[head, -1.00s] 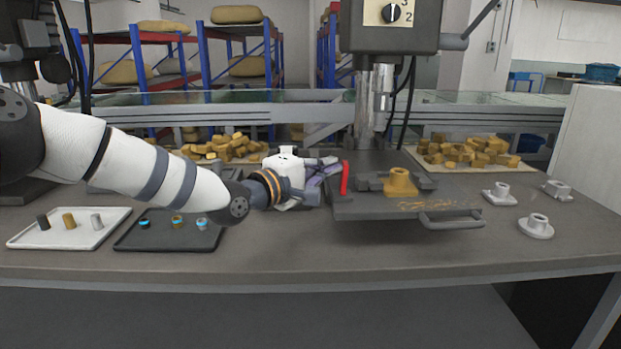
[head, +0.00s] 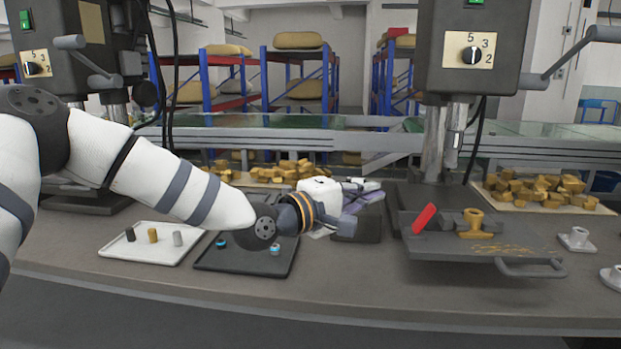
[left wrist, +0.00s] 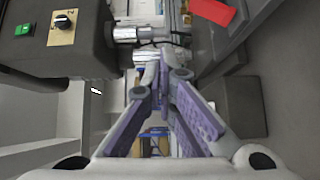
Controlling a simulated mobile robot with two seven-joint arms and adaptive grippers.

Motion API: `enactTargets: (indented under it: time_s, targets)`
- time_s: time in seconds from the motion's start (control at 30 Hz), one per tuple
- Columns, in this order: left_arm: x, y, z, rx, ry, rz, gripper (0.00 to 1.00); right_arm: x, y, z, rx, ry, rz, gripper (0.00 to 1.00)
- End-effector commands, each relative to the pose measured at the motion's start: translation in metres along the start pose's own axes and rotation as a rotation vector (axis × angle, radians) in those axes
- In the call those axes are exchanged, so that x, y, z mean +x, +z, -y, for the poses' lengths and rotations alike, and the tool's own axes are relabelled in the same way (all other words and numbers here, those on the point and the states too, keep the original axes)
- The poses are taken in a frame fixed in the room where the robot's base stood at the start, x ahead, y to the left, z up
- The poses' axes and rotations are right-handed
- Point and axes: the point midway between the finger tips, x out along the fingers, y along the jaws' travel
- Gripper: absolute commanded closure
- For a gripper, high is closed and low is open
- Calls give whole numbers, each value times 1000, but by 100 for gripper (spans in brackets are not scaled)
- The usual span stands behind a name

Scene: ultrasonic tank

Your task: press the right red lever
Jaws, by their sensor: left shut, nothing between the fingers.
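The right red lever (head: 424,218) is at the left side of the right press's vise, tilted with its upper end to the right. It also shows at the top of the left wrist view (left wrist: 212,11). My left gripper (head: 378,190) is to the left of the lever, apart from it, with a gap between. Its purple-padded fingers (left wrist: 162,75) are shut with nothing between them. My right gripper is not in view. No other red lever shows; the foot of the left press is partly hidden by my arm.
The right press (head: 468,50) stands over the vise, which holds a brass part (head: 474,222). A dark block (head: 358,228) sits below my gripper. A white tray (head: 115,247) and a black tray (head: 240,268) with small parts lie in front of my arm.

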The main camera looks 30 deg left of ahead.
Motion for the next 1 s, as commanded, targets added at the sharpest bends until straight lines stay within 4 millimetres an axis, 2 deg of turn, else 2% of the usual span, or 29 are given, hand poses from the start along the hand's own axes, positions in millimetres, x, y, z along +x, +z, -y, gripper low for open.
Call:
enactTargets:
  time_s: [0.03, 0.27, 0.5, 0.67, 1.0]
  targets:
    - [-14, 0, -14, 2, 12, -2, 100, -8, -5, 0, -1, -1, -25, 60]
    - [-69, 4, -33, 5, 17, -2, 100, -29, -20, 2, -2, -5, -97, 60]
    - [-108, 5, -37, -1, 3, -3, 100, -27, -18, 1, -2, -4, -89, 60]
    - [-118, 6, -38, 0, 0, 0, 100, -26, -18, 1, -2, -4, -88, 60]
    - [-119, 6, -39, 0, -1, 0, 100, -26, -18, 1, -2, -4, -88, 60]
